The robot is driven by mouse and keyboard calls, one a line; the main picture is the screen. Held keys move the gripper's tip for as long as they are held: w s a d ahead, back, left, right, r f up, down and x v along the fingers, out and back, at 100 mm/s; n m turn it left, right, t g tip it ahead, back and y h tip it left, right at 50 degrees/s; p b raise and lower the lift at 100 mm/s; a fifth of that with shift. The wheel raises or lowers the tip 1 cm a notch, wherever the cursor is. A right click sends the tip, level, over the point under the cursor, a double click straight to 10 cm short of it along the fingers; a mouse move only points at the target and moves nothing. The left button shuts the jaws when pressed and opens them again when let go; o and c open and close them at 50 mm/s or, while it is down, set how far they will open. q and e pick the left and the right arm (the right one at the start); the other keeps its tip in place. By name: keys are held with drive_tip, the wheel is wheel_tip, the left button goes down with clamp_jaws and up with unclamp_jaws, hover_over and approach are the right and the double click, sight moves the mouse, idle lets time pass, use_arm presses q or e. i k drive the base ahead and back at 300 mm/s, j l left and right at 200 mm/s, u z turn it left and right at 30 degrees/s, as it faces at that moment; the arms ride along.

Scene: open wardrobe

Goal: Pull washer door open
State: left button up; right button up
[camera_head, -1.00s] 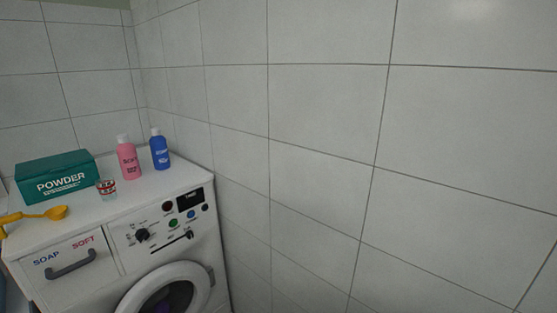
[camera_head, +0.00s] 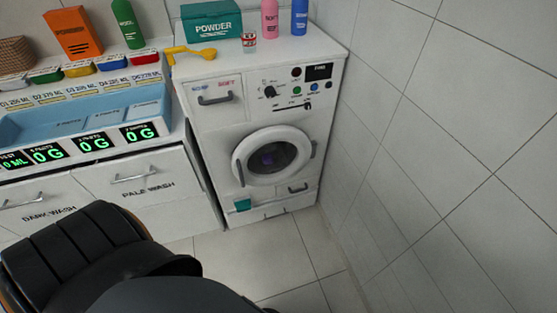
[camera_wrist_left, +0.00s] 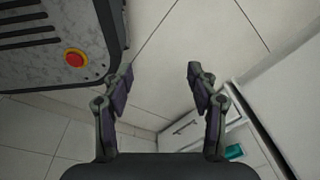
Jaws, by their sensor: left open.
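The white washer (camera_head: 225,142) stands in the right corner in the head view. Its round door (camera_head: 299,140) has a white ring around dark glass and appears shut against the front. A grey handle (camera_head: 239,173) shows at the ring's left side and another grey piece (camera_head: 313,149) at its right. My left gripper (camera_wrist_left: 158,75) shows in the left wrist view, fingers spread and empty above the tiled floor. The washer door cannot be made out in that view, and the gripper is not seen touching anything. My right gripper is not in view.
A counter with a blue tray (camera_head: 90,124) and drawers stands left of the washer. A powder box (camera_head: 211,22), pink bottle (camera_head: 270,20), blue bottle (camera_head: 300,18) and yellow scoop (camera_head: 190,52) are on top. A tiled wall is close at right. Floor (camera_head: 285,255) before the washer is clear.

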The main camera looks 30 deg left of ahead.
sight(306, 150)
drive_tip(key=u, duration=1.15)
drive_tip(key=i+j+u, duration=0.45)
drive_tip(key=j, duration=0.15)
